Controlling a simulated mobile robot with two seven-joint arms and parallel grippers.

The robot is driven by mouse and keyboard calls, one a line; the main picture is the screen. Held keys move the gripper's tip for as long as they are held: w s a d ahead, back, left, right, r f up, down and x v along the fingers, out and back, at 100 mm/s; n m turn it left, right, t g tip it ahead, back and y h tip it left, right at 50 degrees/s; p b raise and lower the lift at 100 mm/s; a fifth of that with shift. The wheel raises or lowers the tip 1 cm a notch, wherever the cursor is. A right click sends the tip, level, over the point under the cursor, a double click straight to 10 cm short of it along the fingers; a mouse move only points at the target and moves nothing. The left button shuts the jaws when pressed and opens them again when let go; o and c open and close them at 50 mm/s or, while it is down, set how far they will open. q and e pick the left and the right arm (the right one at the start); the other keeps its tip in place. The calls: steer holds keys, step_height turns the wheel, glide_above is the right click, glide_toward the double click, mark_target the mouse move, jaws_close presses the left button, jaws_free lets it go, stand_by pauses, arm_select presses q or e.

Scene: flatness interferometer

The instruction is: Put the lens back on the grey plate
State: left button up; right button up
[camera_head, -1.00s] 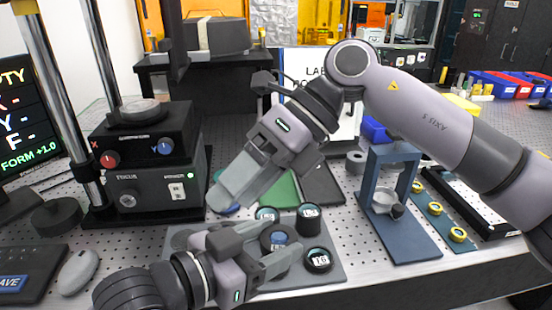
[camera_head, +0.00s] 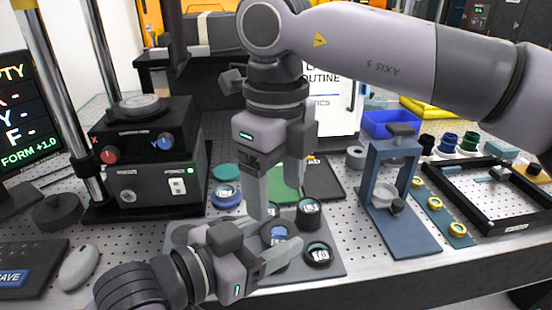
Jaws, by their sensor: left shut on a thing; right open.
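The grey plate (camera_head: 337,270) lies on the perforated table and carries several round, dark-rimmed pieces. One stands at its right rear (camera_head: 308,213) and one at its right front (camera_head: 318,254). My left gripper (camera_head: 280,240), low over the plate, is shut on a dark-rimmed lens (camera_head: 278,232) with a blue face. I cannot tell whether that lens touches the plate. My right gripper (camera_head: 272,203) is open and points down just behind the held lens. Its fingers hide part of the plate's rear.
A blue round piece (camera_head: 226,195) and a teal cap (camera_head: 225,172) lie behind left. A black focus box (camera_head: 153,180) stands at left. A blue-grey stand (camera_head: 398,235) is at right, beside a strip with yellow rings (camera_head: 433,203).

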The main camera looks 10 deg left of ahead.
mark_target(276, 228)
step_height(276, 228, down, 8)
steer(key=shift+r, duration=0.1)
stand_by(0.4)
steer(key=c, duration=0.8)
arm_select(q)
steer(key=o, duration=1.2)
arm_select(e)
steer(key=shift+c, duration=0.3)
arm_select(q)
steer(key=shift+o, duration=0.2)
